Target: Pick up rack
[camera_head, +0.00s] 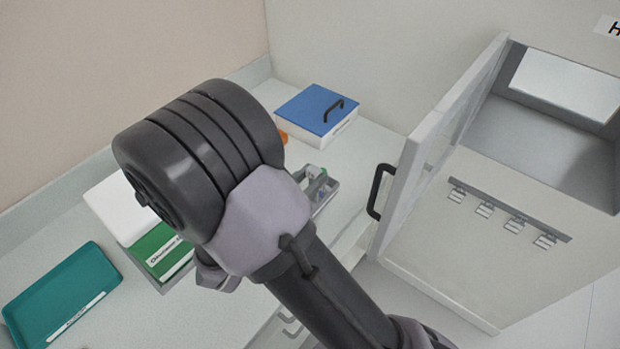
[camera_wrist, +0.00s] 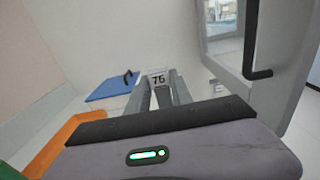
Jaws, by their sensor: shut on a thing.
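A grey rack (camera_head: 322,186) with a small green-capped item in it shows just right of my arm in the head view; the arm hides its left part. In the wrist view, my gripper (camera_wrist: 159,84) points ahead with its two fingers close together. A pale piece marked 76 (camera_wrist: 157,78) sits between the fingertips, and I take it to be part of the rack. The gripper is shut on it. Whether the rack touches the counter cannot be told. The gripper's fingers are hidden behind the arm in the head view.
A blue-lidded box (camera_head: 314,108) with a black handle stands at the back of the counter. An open cabinet door (camera_head: 440,145) with a black handle is close on the right. A teal tray (camera_head: 62,290) and a green box (camera_head: 160,250) lie left. An orange item (camera_wrist: 65,140) is near my gripper.

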